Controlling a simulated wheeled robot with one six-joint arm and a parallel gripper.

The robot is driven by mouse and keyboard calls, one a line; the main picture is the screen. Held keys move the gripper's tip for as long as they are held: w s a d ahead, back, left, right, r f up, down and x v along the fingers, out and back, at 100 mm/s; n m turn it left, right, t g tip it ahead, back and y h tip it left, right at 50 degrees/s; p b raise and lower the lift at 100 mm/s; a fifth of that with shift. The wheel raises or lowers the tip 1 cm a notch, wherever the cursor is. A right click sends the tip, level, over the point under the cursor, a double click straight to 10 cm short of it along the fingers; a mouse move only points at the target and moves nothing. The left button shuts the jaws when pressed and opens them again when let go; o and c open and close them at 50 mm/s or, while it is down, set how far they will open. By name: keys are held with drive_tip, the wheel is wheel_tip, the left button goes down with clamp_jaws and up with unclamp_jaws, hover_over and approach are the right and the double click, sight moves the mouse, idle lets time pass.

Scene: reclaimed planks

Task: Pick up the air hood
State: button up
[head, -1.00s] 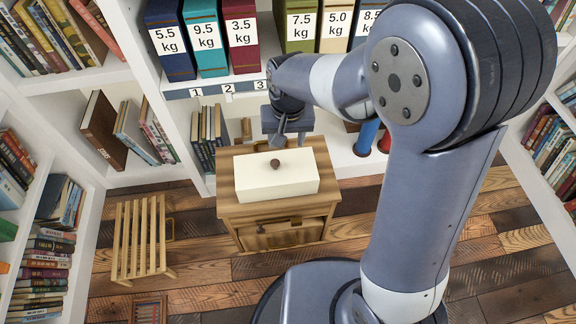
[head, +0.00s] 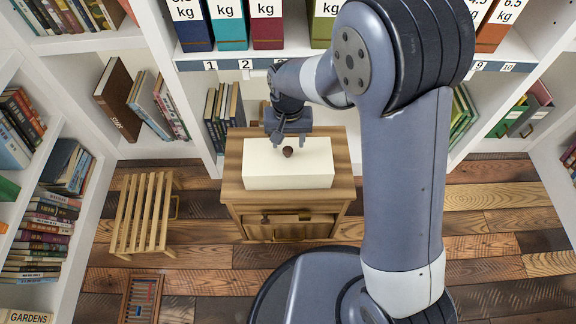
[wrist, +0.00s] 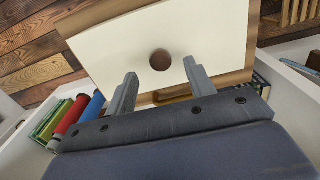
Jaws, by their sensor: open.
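The air hood appears to be the white box-shaped cover (head: 262,175) with a round brown knob (head: 287,152) on top. It sits on a small wooden cabinet (head: 232,190). In the wrist view the white top (wrist: 120,55) fills the upper middle, with the knob (wrist: 161,60) in front of the fingers. My gripper (head: 291,142) is open and empty, just behind and above the knob in the head view. In the wrist view the two fingertips (wrist: 160,72) lie to either side of the knob, apart from it.
A slatted wooden stool (head: 144,212) stands left of the cabinet. A framed abacus-like object (head: 141,298) lies on the plank floor (head: 205,262). White bookshelves (head: 365,60) with binders and books stand behind and at both sides. Floor right of the cabinet is clear.

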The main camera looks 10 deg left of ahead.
sight(288, 150)
wheel_tip(288, 150, down, 4)
drive_tip(key=shift+r+b, duration=0.25)
drive_tip(key=shift+b, duration=0.1)
drive_tip(key=shift+r, duration=0.1)
clamp_jaws()
